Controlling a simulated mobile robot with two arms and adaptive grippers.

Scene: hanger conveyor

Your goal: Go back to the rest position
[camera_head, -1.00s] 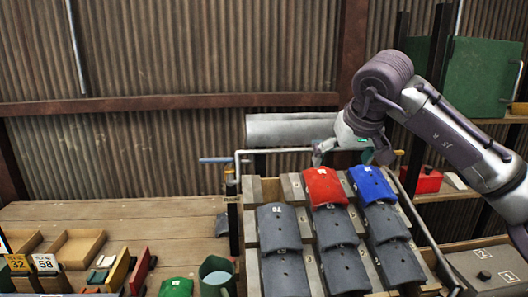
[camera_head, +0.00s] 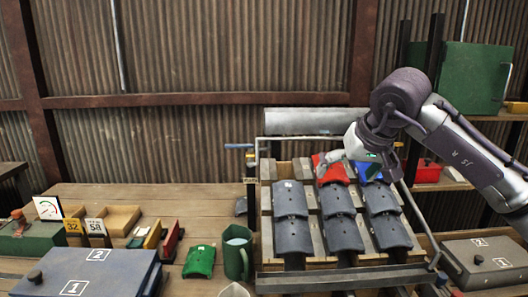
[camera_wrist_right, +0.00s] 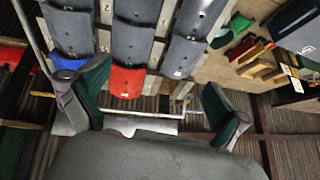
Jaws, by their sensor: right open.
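My right gripper (camera_head: 352,170) is open and empty, in front of the upper part of the tile rack (camera_head: 266,225) in the head view. It partly hides a red tile (camera_head: 331,176) and a blue tile (camera_head: 366,174) in the top row. In the right wrist view its two fingers are spread wide (camera_wrist_right: 155,85), with the red tile (camera_wrist_right: 127,82) showing between them and the blue tile (camera_wrist_right: 68,63) beside the left finger. I cannot tell whether a finger touches a tile. My left gripper is not in view.
Several grey tiles (camera_head: 293,237) lie on the rack. A metal roller (camera_head: 310,121) and rail run behind it. A green jug (camera_head: 238,253), green tile (camera_head: 200,261), trays and a blue-grey box (camera_head: 90,275) stand left. A grey box (camera_head: 485,262) stands right, below shelves.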

